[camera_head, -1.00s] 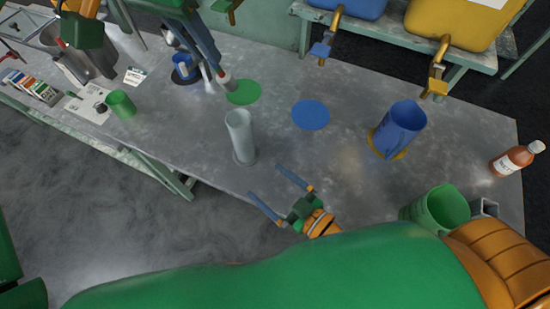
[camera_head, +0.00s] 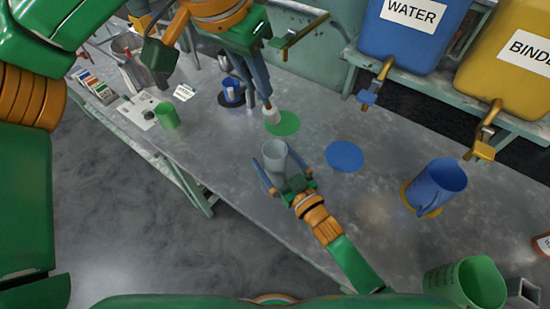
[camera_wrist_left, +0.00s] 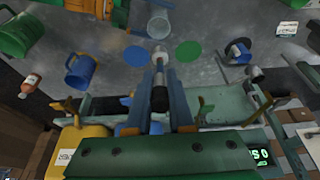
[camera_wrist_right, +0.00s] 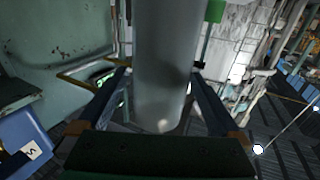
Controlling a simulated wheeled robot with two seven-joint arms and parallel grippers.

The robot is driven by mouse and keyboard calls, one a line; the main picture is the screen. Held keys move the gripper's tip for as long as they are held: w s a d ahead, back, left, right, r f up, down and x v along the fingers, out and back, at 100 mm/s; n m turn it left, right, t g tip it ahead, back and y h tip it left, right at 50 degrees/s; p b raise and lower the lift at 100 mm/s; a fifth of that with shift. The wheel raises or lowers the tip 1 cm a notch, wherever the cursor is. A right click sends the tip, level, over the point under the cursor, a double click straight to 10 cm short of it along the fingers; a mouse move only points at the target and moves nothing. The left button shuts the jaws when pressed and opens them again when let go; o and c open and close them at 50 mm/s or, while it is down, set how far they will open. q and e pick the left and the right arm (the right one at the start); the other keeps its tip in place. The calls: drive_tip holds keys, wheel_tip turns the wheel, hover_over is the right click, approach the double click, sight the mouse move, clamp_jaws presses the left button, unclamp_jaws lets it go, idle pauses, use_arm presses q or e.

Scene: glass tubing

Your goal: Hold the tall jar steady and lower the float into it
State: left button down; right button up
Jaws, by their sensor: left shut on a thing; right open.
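The tall jar (camera_head: 274,158) stands upright on the metal bench, a clear grey cylinder with an open top. My right gripper (camera_head: 283,174) is open with one finger on each side of the jar. In the right wrist view the jar (camera_wrist_right: 167,65) fills the space between the fingers; contact cannot be told. My left gripper (camera_head: 264,92) is shut on the float (camera_head: 271,114) above and behind the jar, pointing down. The float's pale end extends past the fingertips. In the left wrist view the float (camera_wrist_left: 160,58) shows dark and pale parts, apart from the jar (camera_wrist_left: 159,24).
A green disc (camera_head: 284,123) and a blue disc (camera_head: 344,156) lie by the jar. A blue jug (camera_head: 437,188) stands on the right, with a green beaker (camera_head: 470,283) at front right. A green cup (camera_head: 168,116) and a blue holder (camera_head: 231,92) stand left.

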drive_tip(key=c, duration=1.5)
use_arm(q)
wheel_tip(320, 180, down, 12)
drive_tip(key=shift+f, duration=0.25)
drive_tip(key=c, duration=0.7)
unclamp_jaws()
drive_tip(key=shift+f, duration=0.1)
drive_tip(key=v, duration=1.2)
